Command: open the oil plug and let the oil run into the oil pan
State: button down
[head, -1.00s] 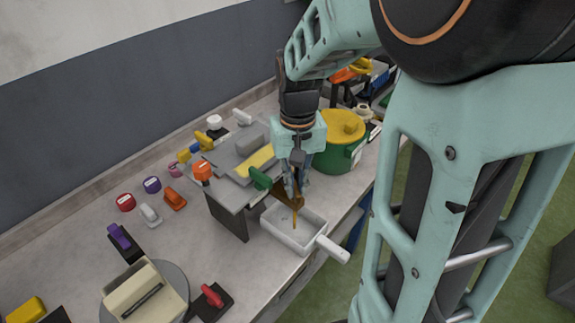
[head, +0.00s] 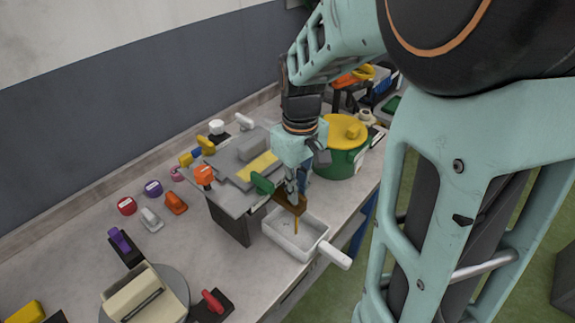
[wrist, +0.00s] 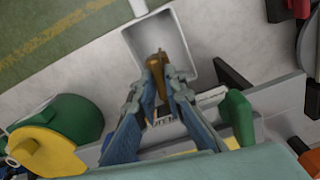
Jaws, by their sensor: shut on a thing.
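The brown oil plug (head: 290,203) is at the front edge of the grey raised stand. It also shows in the wrist view (wrist: 157,65), at my fingertips. My gripper (head: 292,190) is shut on it, pointing down beside a green handle (head: 263,185). In the wrist view my gripper (wrist: 160,92) has its two blue-grey fingers close around the brown piece. A thin amber strand (head: 297,226) hangs below the plug, over the white oil pan (head: 322,240). The pan sits on the bench below, with its handle toward the front right. Fingers partly hide the plug.
A green pot with a yellow lid (head: 342,148) stands behind right of my gripper. The grey stand (head: 232,190) is to the left. Coloured caps and clips lie further left. A turntable with a beige block (head: 145,290) is at the front left.

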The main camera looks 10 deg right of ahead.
jog(key=shift+w, duration=0.1)
jog(key=c, duration=2.3)
grip_release()
jog(key=shift+r, duration=0.1)
notch_tip(320, 180, up, 12)
